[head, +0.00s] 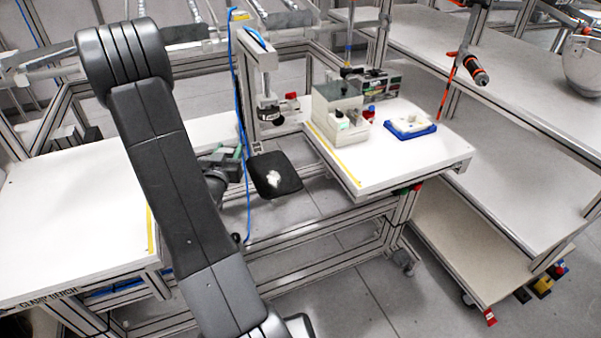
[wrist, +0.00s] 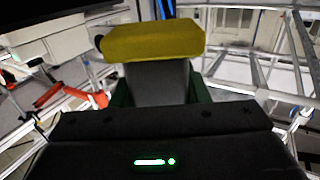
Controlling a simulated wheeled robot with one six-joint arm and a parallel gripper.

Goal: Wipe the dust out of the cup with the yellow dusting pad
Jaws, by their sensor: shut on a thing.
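The yellow dusting pad (wrist: 153,40) sits across the top of a grey block in the wrist view. My gripper (wrist: 160,88) is shut on this block with its green fingers on both sides. In the head view my gripper (head: 222,160) is beside the upright post, left of a dark, shallow piece (head: 287,184) with a whitish patch in it. This dark piece looks like the cup with dust, though I cannot be sure. A gap shows between it and my gripper. I cannot make out the pad in the head view.
A blue cable (head: 246,110) hangs by the post (head: 245,75), close to my gripper. White benches stand left (head: 60,210) and right (head: 400,165). The right one carries a grey box (head: 337,98) and a blue tray (head: 418,134). A screwdriver (head: 474,70) hangs at right.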

